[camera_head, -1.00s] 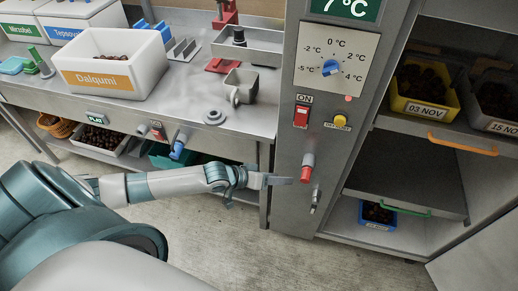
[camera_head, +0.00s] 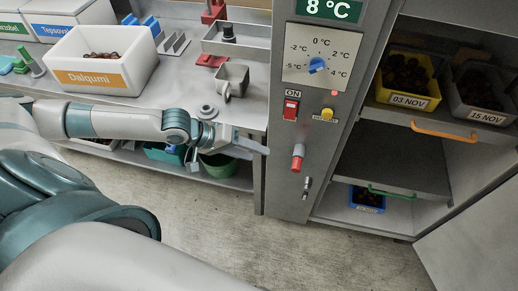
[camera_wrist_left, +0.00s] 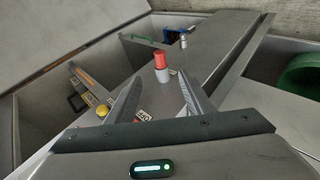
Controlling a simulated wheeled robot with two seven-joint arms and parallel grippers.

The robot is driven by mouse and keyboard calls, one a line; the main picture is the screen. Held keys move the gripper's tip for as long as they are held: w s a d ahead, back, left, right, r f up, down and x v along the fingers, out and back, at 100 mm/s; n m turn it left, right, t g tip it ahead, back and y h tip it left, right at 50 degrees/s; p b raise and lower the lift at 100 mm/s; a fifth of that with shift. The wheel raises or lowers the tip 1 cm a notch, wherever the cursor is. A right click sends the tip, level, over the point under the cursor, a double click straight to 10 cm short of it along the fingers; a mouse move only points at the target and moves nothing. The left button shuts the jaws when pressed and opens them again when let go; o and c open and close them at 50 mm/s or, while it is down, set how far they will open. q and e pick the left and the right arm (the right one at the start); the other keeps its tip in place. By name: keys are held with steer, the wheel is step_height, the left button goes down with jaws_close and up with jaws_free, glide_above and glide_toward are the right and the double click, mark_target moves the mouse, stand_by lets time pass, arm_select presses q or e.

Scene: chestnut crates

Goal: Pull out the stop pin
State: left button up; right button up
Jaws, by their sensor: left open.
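A red-tipped pin with a pale grey collar (camera_head: 298,157) sticks out of the grey cabinet front, below the red ON switch (camera_head: 291,109). A small metal latch-like fitting (camera_head: 306,188) sits below it; I cannot tell for sure which of the two is the stop pin. My left gripper (camera_head: 256,144) is left of the red-tipped pin, apart from it and a little higher in the picture. In the left wrist view its fingers (camera_wrist_left: 160,76) are open and empty, with the red-tipped pin (camera_wrist_left: 161,65) beyond, between their tips. My right gripper is not in view.
The cabinet has a dial with a blue knob (camera_head: 317,65), a yellow button (camera_head: 327,114) and an 8 °C display (camera_head: 328,9). Its open shelves (camera_head: 405,165) hold chestnut crates on the right. A workbench with a Dalqumi crate (camera_head: 140,82) is on the left.

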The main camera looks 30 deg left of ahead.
arm_select(q)
steer(key=p, duration=0.4)
glide_toward(293, 169)
steer(key=x, duration=0.5)
steer(key=w+x, duration=0.1)
steer(key=x, duration=0.1)
steer(key=shift+w+f, duration=0.15)
steer(key=shift+w, duration=0.05)
steer(key=shift+x, duration=0.85)
steer(key=shift+f, duration=0.1)
jaws_close()
steer(key=shift+s+d+p, duration=0.1)
steer(key=shift+s+p, duration=0.55)
steer(key=shift+p, duration=0.15)
